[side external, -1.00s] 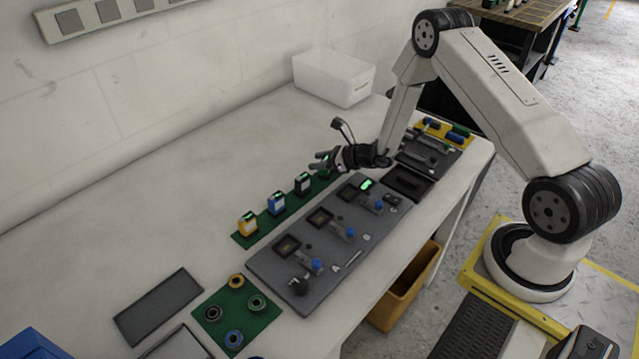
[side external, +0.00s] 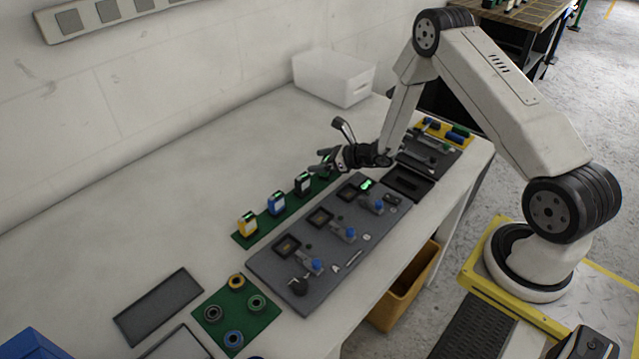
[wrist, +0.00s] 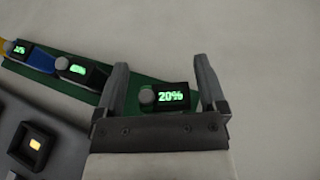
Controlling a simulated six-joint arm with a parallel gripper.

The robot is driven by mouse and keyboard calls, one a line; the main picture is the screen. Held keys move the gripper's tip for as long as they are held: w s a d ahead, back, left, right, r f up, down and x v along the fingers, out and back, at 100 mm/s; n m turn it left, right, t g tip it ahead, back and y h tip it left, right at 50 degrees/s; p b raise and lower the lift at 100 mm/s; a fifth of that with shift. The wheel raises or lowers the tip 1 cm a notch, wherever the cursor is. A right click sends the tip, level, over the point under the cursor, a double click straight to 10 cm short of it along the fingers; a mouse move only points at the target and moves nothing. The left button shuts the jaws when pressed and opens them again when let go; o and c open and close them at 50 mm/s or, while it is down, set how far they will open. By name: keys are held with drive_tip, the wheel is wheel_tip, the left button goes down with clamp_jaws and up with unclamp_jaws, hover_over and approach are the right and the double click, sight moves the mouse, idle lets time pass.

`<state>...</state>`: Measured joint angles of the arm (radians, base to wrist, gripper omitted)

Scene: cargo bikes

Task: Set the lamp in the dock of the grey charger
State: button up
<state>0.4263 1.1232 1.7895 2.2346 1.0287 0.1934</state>
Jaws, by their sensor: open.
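A dark unit with a grey round knob and a lit green "20%" display (wrist: 170,97) stands on the green mat; I take it as the lamp. In the wrist view my gripper (wrist: 160,85) is open, with one finger on each side of this unit and gaps between. In the side view my gripper (side external: 322,164) is low over the far end of the mat and largely hides the unit. The grey charger (side external: 345,268) is a long grey panel beside the mat, with several dark square docks and blue knobs. A green light (side external: 365,184) glows by its far dock.
Yellow (side external: 247,224), blue (side external: 276,204) and dark (side external: 303,184) units stand in a row along the mat. A white bin (side external: 335,78) is at the back. A green mat with rings (side external: 250,322) is at the front. The table left of the row is clear.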

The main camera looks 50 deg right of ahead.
drive_tip(key=v, duration=1.2)
drive_tip(key=shift+w, duration=0.1)
drive_tip(key=s+a+r+n+g+y, duration=0.1)
drive_tip(key=s+a+r+n+g, duration=0.2)
drive_tip(key=s+a+n+g, duration=0.35)
drive_tip(key=s+a+r+n+g+y, duration=0.1)
drive_tip(key=s+a+r+n+g, duration=0.2)
drive_tip(key=a+n, duration=0.55)
drive_tip(key=s+r+n+h, duration=0.4)
drive_tip(key=n+h, duration=0.3)
drive_tip(key=n, duration=0.9)
drive_tip(key=shift+d+r, duration=0.25)
drive_tip(key=shift+r, duration=0.4)
drive_tip(key=shift+g, duration=0.25)
